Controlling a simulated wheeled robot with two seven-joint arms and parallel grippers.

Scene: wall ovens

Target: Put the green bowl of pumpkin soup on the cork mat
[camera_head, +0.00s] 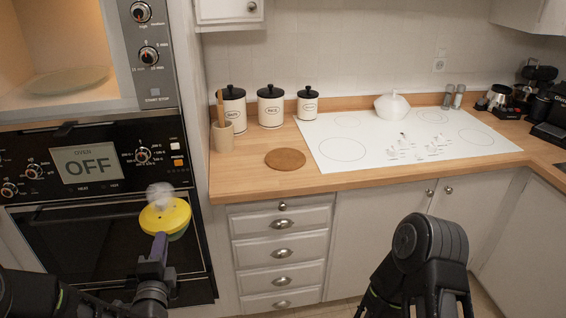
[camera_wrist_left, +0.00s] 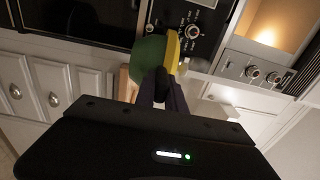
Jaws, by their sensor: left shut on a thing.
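The green bowl of pumpkin soup (camera_head: 166,216) is held in the air in front of the oven door. Its yellow-orange soup surface faces up, with white steam above it. In the left wrist view the green bowl (camera_wrist_left: 148,54) shows side-on, with a yellow band along its top. My left gripper (camera_head: 160,246) is shut on the near rim of the bowl; its fingers (camera_wrist_left: 163,90) also show in the wrist view. The round brown cork mat (camera_head: 285,159) lies bare on the wooden counter, to the right of and beyond the bowl. My right gripper is out of view.
Three white canisters (camera_head: 270,106) and a utensil holder (camera_head: 222,136) stand behind and left of the mat. A white hob (camera_head: 345,150) with a white pot (camera_head: 392,105) lies to its right. The counter's front edge (camera_head: 300,192) and drawers are below. The oven (camera_head: 95,165) is close behind the bowl.

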